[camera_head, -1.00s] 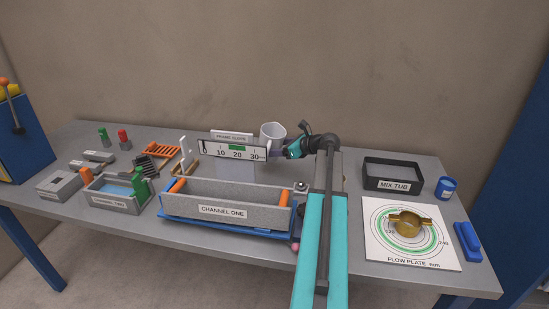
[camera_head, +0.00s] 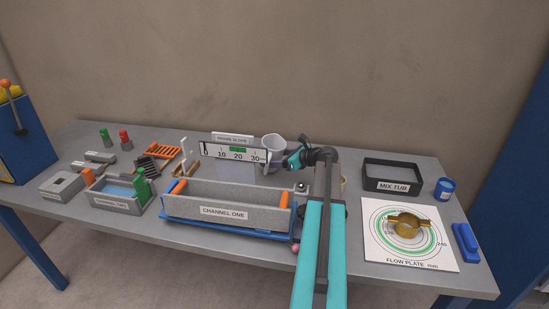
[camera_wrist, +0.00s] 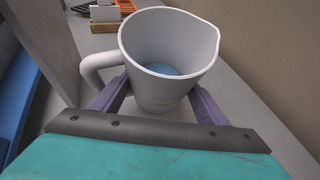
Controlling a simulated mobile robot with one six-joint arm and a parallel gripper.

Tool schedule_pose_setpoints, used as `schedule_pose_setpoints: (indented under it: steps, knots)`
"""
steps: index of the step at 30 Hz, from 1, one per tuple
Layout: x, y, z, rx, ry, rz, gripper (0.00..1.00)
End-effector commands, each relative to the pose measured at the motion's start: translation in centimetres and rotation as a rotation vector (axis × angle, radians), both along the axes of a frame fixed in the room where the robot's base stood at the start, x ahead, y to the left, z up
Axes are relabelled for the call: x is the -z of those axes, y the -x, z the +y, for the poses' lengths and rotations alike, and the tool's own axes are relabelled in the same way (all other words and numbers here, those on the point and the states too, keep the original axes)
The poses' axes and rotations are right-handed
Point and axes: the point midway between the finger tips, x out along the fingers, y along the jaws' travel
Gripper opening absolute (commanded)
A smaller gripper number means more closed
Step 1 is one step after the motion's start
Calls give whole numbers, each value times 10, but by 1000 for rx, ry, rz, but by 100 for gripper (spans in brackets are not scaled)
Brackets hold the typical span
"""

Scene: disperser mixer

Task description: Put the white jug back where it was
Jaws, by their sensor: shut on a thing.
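The white jug (camera_head: 273,145) is behind the right end of the CHANNEL ONE trough, near the right end of the white scale board. In the wrist view the white jug (camera_wrist: 168,55) is upright, with some blue liquid inside and its handle to the left. My gripper (camera_head: 288,161) is shut on the jug, its two purple fingers (camera_wrist: 158,98) on either side of the body. The jug's base is hidden, so I cannot tell whether it touches the table.
The CHANNEL ONE trough (camera_head: 227,199) and the scale board (camera_head: 234,153) stand close in front of the jug. On the right are the MIX TUB (camera_head: 392,187), the flow plate (camera_head: 375,240) with a brass ring (camera_head: 408,229), and a blue pot (camera_head: 445,189).

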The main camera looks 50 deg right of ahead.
Motion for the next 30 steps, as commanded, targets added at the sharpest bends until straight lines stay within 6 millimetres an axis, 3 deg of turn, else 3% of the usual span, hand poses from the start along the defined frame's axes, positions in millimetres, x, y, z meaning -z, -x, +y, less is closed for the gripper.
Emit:
schedule_pose_setpoints:
  steps: [27, 28, 30]
  knots:
    - [11, 0, -1, 1, 0, -1, 7]
    - [12, 0, -1, 1, 0, 0, 69]
    - [12, 0, -1, 1, 0, 0, 81]
